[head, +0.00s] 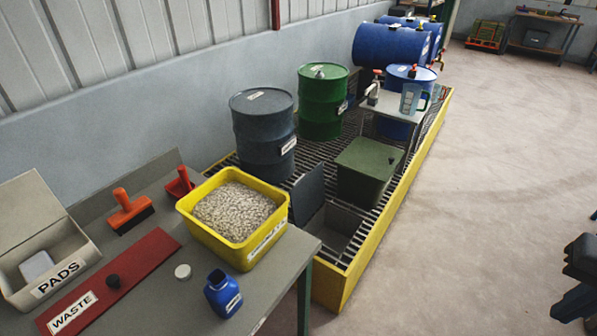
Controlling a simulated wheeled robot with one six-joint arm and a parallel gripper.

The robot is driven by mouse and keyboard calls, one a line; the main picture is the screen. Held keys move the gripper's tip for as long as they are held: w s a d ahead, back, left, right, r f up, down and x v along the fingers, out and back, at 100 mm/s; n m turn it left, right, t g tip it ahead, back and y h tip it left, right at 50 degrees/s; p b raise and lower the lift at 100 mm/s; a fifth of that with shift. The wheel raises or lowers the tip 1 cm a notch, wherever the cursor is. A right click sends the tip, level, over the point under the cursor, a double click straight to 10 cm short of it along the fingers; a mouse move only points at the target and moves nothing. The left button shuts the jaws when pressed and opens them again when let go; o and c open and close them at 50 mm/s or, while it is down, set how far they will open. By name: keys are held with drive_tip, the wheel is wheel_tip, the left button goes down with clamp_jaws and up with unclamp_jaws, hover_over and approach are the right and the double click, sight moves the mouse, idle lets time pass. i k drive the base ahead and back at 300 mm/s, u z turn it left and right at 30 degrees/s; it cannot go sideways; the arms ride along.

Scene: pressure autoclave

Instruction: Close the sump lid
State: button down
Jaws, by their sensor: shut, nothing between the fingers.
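The sump lid (307,195) is a dark grey panel standing raised, tilted near upright, at the left side of a square opening. The open sump (341,225) lies in the front end of the yellow-edged grating, and its grey inner walls show. My gripper's fingers are not in view. Only dark and blue parts that look like my arm show at the right edge, well to the right of the sump.
A green box (370,172) stands on the grating (325,150) just behind the opening. A grey drum (263,135) and a green drum (323,102) stand further back. A bench (185,310) with the yellow tray (233,218) is at front left. The floor (490,190) at right is clear.

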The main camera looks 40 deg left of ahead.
sight(308, 193)
drive_tip(key=u, duration=0.85)
drive_tip(key=i, duration=1)
